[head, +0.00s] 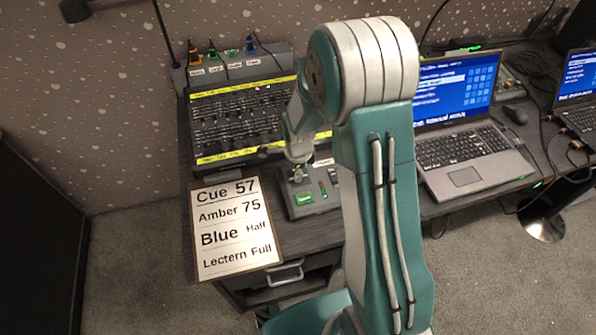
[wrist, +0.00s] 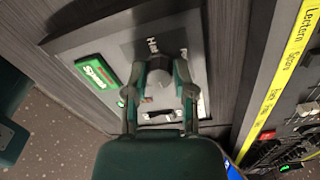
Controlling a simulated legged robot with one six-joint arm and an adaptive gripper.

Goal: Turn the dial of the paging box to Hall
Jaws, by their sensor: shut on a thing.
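The paging box (head: 322,205) is a small grey unit on the desk, in front of the fader console. Its face (wrist: 77,44) also shows in the wrist view, with a green lit button or label (wrist: 97,72) and a printed word that looks like "Hall" (wrist: 153,45) just beyond the dial. My gripper (head: 298,172) reaches down onto the box. In the wrist view my gripper (wrist: 158,72) is shut on the grey dial (wrist: 159,92), one finger on each side. The fingers hide part of the dial, and I cannot tell which label it points to.
The fader console (head: 235,120) with yellow label strips stands behind the box; its edge (wrist: 270,100) is close on the right in the wrist view. A cue sheet (head: 233,228) lies left of the box. A laptop (head: 465,150) stands to the right.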

